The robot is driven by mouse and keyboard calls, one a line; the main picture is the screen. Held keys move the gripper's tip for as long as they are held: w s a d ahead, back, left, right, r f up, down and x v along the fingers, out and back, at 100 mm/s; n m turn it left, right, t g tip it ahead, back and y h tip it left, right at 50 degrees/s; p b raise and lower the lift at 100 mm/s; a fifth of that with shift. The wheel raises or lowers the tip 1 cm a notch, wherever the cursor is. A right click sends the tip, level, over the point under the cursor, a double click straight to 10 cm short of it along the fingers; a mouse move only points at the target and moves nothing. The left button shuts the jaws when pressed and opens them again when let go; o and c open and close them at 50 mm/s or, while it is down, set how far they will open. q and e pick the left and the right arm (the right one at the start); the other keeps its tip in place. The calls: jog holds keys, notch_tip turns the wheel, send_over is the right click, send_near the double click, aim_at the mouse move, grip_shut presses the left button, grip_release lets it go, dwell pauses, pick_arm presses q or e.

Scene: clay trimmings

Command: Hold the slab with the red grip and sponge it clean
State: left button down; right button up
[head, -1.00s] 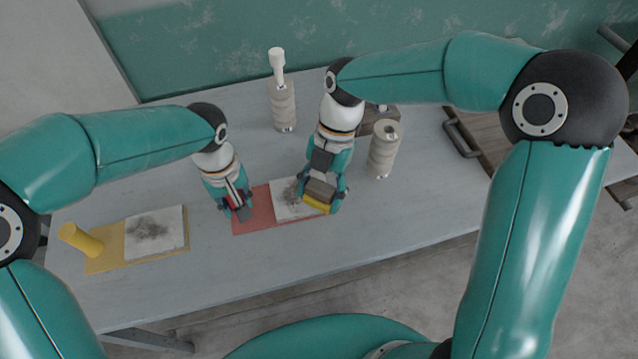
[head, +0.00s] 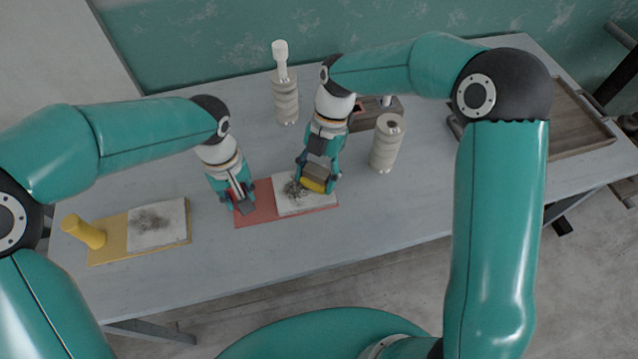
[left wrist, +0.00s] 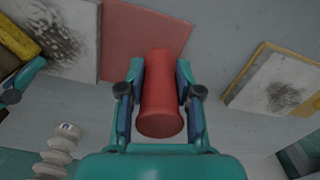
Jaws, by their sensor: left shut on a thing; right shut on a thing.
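A pale slab (head: 318,204) with a dark smudge lies on the red board (head: 258,212) near the table's middle. My left gripper (head: 241,203) is shut on the upright red grip (left wrist: 161,92) at the board's left end. My right gripper (head: 317,182) is shut on a brown and yellow sponge (head: 313,185), low over the slab; I cannot tell whether it touches. The sponge and arm hide part of the slab. The left wrist view also shows the slab (left wrist: 65,42), its smudge still dark, and the sponge's edge (left wrist: 15,42).
A yellow board (head: 107,255) with a yellow grip (head: 84,232) and another smudged slab (head: 158,224) lies at left. Two ribbed beige cylinders (head: 285,100) (head: 386,145) stand behind, the left with a white-handled tool. A wooden tray (head: 575,125) is far right. The table front is clear.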

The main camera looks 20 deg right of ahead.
aim_at(282, 175)
jog(key=shift+w+d, duration=0.1)
jog(key=shift+w, duration=2.3)
jog(key=shift+a, duration=0.7)
jog(key=shift+s+a, duration=0.35)
jog(key=shift+s, duration=0.05)
jog(key=shift+s+a, duration=0.1)
jog(key=shift+s, duration=4.5)
jog(key=shift+a, duration=1.15)
jog(key=shift+w+d, duration=0.15)
jog(key=shift+w, duration=2.4)
jog(key=shift+w+d, duration=0.15)
jog(key=shift+w, duration=2.35)
jog(key=shift+a, duration=1.1)
jog(key=shift+s+a, duration=0.1)
jog(key=shift+s, duration=4.9)
notch_tip(282, 175, up, 8)
